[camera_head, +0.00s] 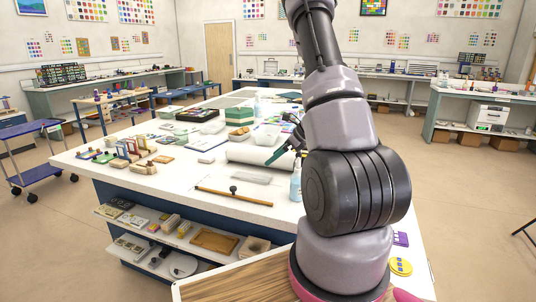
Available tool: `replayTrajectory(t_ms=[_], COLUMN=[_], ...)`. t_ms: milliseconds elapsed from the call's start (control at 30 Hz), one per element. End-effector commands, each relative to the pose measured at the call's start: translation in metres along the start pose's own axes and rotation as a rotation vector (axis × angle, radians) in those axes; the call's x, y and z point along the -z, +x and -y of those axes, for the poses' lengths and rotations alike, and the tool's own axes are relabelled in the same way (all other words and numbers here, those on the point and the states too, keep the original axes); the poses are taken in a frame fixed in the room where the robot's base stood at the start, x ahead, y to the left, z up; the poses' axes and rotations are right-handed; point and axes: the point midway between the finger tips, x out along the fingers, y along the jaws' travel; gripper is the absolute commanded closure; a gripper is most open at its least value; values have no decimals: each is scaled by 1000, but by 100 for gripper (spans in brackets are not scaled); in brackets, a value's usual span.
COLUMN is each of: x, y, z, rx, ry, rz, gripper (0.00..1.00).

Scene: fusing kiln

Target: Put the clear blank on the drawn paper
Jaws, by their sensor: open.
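My gripper (294,142) is small and dark in the picture, partly hidden behind my arm, over the right part of the white worktable (160,205). It is open; its fingertips are hard to make out. A teal strip (276,156) shows just below and left of it; I cannot tell whether they touch. A pale, flat, see-through-looking rectangle (252,177), which may be the clear blank, lies on the table nearer the front, apart from the gripper. I cannot pick out the drawn paper for certain; a pale flat sheet (207,143) lies farther back left.
A white roll (250,157) lies behind the pale rectangle. A wooden rod with a dark knob (235,195) lies at the front, and a spray bottle (296,186) stands beside my arm. Small blocks and boxes (128,147) crowd the left; trays and a green box (241,116) stand behind.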

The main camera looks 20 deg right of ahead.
Motion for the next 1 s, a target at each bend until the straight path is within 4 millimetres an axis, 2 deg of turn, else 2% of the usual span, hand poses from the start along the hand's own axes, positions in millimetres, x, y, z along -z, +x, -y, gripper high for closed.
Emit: replayTrajectory(t_ms=[67,167,300,400,500,600,800,1000], x=[-13,-44,-102,-134,-156,-171,-181,-177], y=[-8,-22,-58,-86,-114,-143,-198,-243], z=[-6,-24,-71,-110,-147,-182,-241,-278], rx=[-10,-43,-108,-146,-170,-181,-158,-92], ry=[-36,-145,-409,-622,-841,-1064,-1512,-1885], rz=[7,20,30,22,2,-31,-145,-304], gripper=[0,0,0,0,0,0,0,0])
